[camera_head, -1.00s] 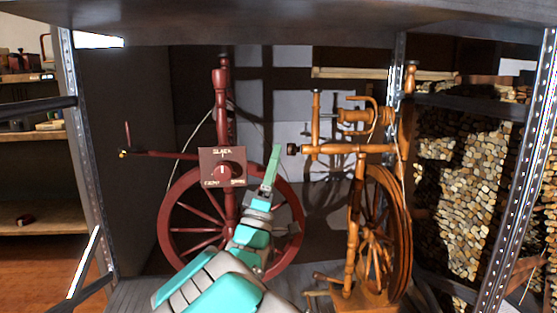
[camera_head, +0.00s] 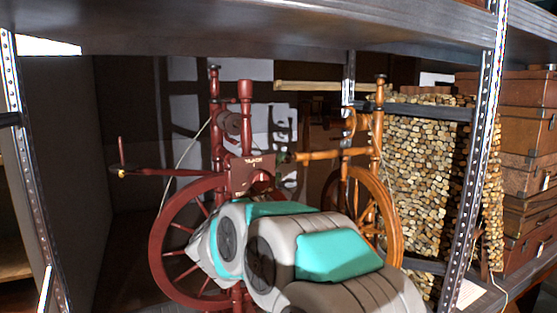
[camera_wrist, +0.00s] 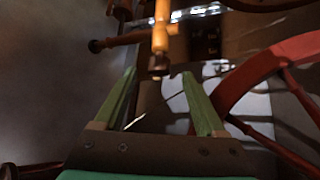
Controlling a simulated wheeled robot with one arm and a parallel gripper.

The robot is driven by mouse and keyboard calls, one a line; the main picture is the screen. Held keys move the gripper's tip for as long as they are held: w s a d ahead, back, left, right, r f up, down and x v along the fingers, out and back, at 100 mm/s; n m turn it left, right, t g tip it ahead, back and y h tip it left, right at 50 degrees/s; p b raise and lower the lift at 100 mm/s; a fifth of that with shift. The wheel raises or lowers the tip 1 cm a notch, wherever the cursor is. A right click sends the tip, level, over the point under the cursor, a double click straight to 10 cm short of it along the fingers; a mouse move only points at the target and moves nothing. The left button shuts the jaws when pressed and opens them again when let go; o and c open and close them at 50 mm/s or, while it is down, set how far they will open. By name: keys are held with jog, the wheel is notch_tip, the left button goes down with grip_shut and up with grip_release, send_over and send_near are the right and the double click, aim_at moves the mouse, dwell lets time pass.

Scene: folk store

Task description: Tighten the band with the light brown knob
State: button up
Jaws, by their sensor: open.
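A light brown spinning wheel (camera_head: 391,222) stands right of a dark red spinning wheel (camera_head: 157,245). A horizontal bar (camera_head: 318,155) on the light brown one points left toward the red one. In the wrist view, my gripper (camera_wrist: 158,76) is open and empty, its two green fingers apart. A light brown rod (camera_wrist: 160,38) with a dark end shows between and beyond the fingertips. I cannot tell whether it touches them. In the head view, my arm hides most of the gripper and the light brown wheel's lower left part.
A dark red sign (camera_head: 245,168) hangs on the red wheel close to my arm. A shelf board (camera_head: 250,30) spans above, with metal posts (camera_head: 483,130) on both sides. Stacked wood (camera_head: 425,150) and brown cases (camera_head: 530,150) are at right.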

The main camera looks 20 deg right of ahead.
aim_at(284, 162)
jog(key=x, duration=0.6)
jog(key=shift+w+d+r, duration=0.1)
jog(key=shift+w+d, duration=0.1)
jog(key=shift+d, duration=0.1)
jog(key=shift+c, duration=0.2)
grip_shut()
